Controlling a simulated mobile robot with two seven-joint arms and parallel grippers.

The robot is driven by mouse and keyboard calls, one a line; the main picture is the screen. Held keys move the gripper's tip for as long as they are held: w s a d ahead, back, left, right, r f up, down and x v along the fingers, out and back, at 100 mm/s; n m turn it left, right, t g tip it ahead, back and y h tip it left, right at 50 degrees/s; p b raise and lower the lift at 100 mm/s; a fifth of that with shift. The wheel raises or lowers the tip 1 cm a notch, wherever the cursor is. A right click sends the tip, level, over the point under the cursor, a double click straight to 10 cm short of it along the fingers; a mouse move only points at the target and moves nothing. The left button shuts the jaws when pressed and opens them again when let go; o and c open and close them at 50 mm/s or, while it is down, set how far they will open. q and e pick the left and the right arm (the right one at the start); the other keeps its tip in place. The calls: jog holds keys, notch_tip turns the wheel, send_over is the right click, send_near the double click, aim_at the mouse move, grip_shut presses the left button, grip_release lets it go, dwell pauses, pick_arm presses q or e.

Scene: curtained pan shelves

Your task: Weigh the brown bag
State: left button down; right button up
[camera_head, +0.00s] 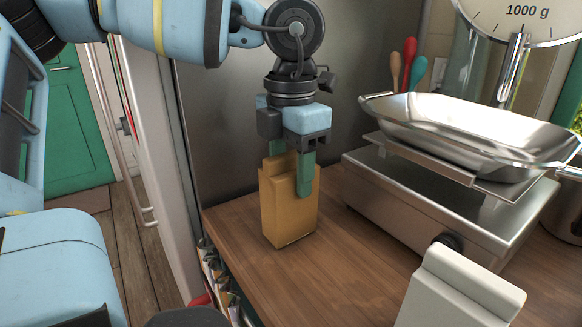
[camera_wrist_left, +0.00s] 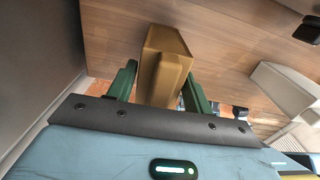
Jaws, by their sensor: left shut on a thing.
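The brown bag (camera_head: 287,215) is upright at the left end of the wooden counter, with a folded top. My left gripper (camera_head: 290,172) comes down from above and is shut on its upper part, one green finger on each side. In the left wrist view the brown bag (camera_wrist_left: 166,62) sits between the green fingers. Its base is at or just above the counter; I cannot tell which. The scale (camera_head: 430,205) stands to the right, with an empty metal pan (camera_head: 480,130) on top and a round dial (camera_head: 520,14) marked 1000 g. My right gripper is not in view.
A white block-like packet (camera_head: 458,292) stands at the front right of the counter (camera_head: 350,262); it also shows in the wrist view (camera_wrist_left: 285,88). Colored utensils (camera_head: 408,65) stand behind the scale. The counter's left edge is close to the bag. A green door (camera_head: 70,130) is far left.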

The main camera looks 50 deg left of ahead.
pick_arm(q)
jog(key=shift+f, duration=0.2)
jog(key=c, duration=0.5)
grip_release()
jog(key=shift+r, duration=3.95)
grip_shut()
jog(key=shift+s+f, duration=0.1)
